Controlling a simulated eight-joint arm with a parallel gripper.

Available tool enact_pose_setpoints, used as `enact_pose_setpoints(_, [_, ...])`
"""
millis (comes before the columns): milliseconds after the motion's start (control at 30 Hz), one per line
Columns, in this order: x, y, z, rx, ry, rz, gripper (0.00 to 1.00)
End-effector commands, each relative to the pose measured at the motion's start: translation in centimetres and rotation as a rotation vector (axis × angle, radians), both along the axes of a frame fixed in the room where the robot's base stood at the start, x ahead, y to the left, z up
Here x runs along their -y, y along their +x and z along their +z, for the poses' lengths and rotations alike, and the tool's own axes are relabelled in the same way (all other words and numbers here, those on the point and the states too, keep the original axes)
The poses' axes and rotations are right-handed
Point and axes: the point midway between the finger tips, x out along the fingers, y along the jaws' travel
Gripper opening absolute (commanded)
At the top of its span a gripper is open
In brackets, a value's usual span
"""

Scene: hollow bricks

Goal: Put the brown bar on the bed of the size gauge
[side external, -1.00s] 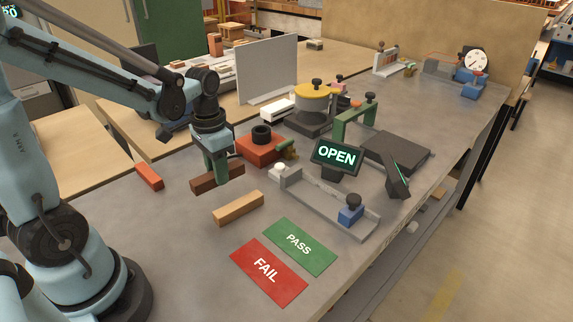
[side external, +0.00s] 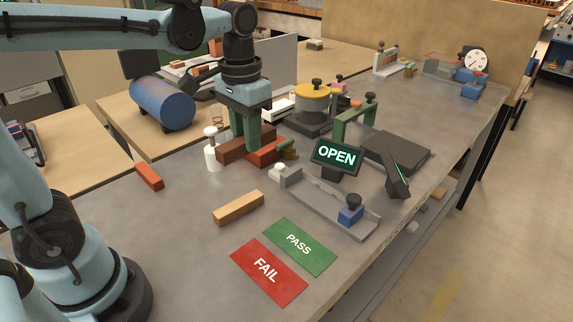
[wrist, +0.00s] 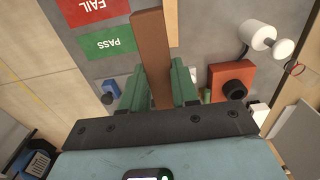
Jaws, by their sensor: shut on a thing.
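My gripper (side external: 241,138) is shut on the brown bar (side external: 230,149) and holds it above the bench, in front of the red block. In the wrist view the brown bar (wrist: 151,45) runs lengthwise between the two green fingers of my gripper (wrist: 156,88). The size gauge has a long grey bed (side external: 320,203), with a blue block and black knob (side external: 350,213) at its front end. Its bed looks empty. A sign reading OPEN (side external: 336,156) stands behind it. My gripper is left of and behind the gauge.
A red block with a black ring (side external: 266,153) and a white bottle-shaped thing (side external: 212,153) are close to the held bar. A tan bar (side external: 238,207) and a small red bar (side external: 149,177) lie on the bench. Green PASS (side external: 299,246) and red FAIL (side external: 268,272) mats lie in front.

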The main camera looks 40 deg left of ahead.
Motion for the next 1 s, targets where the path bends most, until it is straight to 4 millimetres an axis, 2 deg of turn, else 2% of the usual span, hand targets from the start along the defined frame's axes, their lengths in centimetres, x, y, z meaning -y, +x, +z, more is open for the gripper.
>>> enact_pose_setpoints(67, [0.3,0.3,-0.3,0.0,0.0,0.003,0.0])
enact_pose_setpoints(333, [2.4,0.7,-4.5,0.001,0.0,0.001,0.0])
enact_pose_setpoints(500, [2.5,0.8,-6.1,0.001,0.0,0.006,0.0])
enact_pose_setpoints(567, [1.8,1.1,-6.7,0.001,0.0,0.008,0.0])
enact_pose_setpoints(1000, [-6.4,3.8,-11.9,0.001,0.0,0.008,0.0])
